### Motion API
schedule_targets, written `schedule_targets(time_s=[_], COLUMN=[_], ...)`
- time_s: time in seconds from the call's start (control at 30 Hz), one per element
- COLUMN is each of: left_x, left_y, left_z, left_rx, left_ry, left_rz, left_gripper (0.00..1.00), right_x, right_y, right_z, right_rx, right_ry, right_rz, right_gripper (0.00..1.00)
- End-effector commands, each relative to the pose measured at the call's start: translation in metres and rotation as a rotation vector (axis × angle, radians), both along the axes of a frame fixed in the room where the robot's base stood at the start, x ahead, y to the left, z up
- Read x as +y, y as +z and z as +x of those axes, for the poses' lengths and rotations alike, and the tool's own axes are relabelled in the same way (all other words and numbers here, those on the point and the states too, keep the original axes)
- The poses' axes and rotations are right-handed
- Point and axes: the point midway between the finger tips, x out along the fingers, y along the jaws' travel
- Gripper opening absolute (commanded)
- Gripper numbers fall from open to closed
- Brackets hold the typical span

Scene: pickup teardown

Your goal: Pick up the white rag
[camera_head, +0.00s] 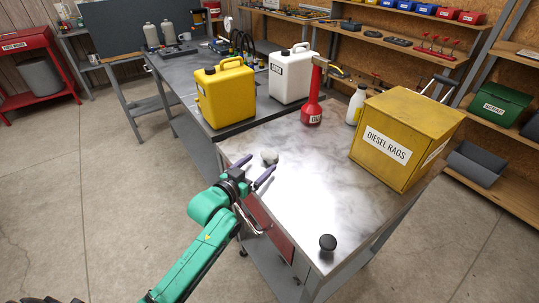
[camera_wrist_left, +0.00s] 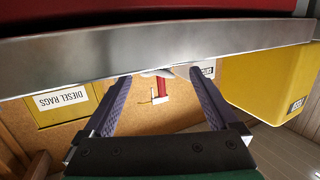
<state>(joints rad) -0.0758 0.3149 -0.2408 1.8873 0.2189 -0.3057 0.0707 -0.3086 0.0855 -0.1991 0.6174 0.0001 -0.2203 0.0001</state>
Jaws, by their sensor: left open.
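The white rag (camera_head: 270,157) is a small crumpled greyish-white lump on the metal-topped table (camera_head: 300,195), near its left edge. In the left wrist view, a pale bit that looks like the rag (camera_wrist_left: 157,73) shows just past the table's edge, between the finger ends. My left gripper (camera_head: 256,171) is open and empty at the table's left edge, with its two purple fingers pointing towards the rag and apart from it. The fingers also show spread in the left wrist view (camera_wrist_left: 160,80). My right gripper is in neither view.
A yellow diesel rags box (camera_head: 400,138) stands at the table's right. A black knob (camera_head: 328,242) is at the near corner. The table's middle is clear.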

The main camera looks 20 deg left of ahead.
Motion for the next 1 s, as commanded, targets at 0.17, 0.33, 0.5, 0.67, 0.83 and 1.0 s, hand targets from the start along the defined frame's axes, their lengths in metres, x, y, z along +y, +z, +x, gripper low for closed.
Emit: schedule_targets(time_s=[0.17,0.33,0.5,0.67,0.83,1.0], left_x=[-0.01,-0.02,-0.022,-0.021,-0.021,-0.021], left_y=[0.003,-0.003,-0.005,-0.005,-0.005,-0.005], left_z=[0.023,0.051,0.055,0.055,0.055,0.055], left_rx=[-0.001,0.0,0.001,0.001,0.001,0.0], left_ry=[-0.001,0.0,-0.001,-0.001,-0.001,-0.001], left_rz=[-0.003,0.0,0.001,0.001,0.001,0.001], left_gripper=[0.94,0.94,0.94,0.63,0.05,0.0], right_x=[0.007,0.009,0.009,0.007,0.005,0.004], right_y=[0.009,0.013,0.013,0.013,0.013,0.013], right_z=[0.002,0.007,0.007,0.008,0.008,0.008], right_rx=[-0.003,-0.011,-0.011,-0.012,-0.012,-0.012], right_ry=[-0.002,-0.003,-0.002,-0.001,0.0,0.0], right_rz=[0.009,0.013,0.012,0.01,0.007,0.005], right_gripper=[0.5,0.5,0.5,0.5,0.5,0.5])
